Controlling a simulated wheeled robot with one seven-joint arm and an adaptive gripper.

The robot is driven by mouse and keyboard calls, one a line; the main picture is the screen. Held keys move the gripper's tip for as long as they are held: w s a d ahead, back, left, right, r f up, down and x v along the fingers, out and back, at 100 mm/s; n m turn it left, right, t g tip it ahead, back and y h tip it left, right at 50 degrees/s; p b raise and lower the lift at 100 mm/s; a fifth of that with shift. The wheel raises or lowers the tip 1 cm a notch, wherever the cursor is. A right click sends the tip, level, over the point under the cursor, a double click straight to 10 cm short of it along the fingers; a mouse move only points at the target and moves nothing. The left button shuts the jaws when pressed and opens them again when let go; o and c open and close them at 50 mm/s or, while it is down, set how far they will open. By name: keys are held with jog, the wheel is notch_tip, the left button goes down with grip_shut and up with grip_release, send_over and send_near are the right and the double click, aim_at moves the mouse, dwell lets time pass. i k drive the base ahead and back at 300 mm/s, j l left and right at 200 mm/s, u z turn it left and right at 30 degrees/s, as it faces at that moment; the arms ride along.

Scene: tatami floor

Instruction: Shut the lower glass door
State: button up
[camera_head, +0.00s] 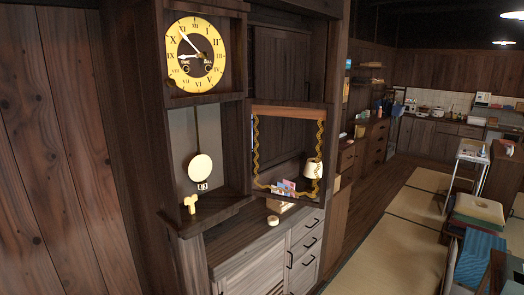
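A tall dark wooden clock case (158,150) stands at the left centre. Its upper part shows a yellow dial (195,57) with Roman numerals. The lower glass door (287,145), with wavy gold trim around its pane, stands open to the right of the lower compartment. The compartment is exposed and shows a pale round pendulum bob (200,168) on a rod. A yellow key (190,204) stands on the compartment's bottom ledge, with a small numbered tag behind it. My gripper is not in view.
A cabinet with drawers (304,243) stands below the clock and door. A small round pale object (273,220) sits on its top. A lamp (312,168) shows through the glass. Tatami floor (390,245) is open at right, beside a cart and blue cloth (482,258).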

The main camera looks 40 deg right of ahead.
aim_at(323, 111)
jog(key=l+u, duration=1.15)
jog(key=u, duration=0.2)
jog(key=k+l+u, duration=0.1)
jog(key=l, duration=0.4)
jog(key=k+l, duration=0.3)
jog(key=l, duration=0.15)
jog(key=k+l+u, duration=0.15)
jog(key=l, duration=0.35)
jog(key=k+l, duration=0.3)
jog(key=l, duration=0.15)
jog(key=k+l+u, duration=0.15)
jog(key=l, duration=0.3)
jog(key=k+l, duration=0.3)
jog(key=l+u, duration=0.05)
jog(key=l, duration=0.1)
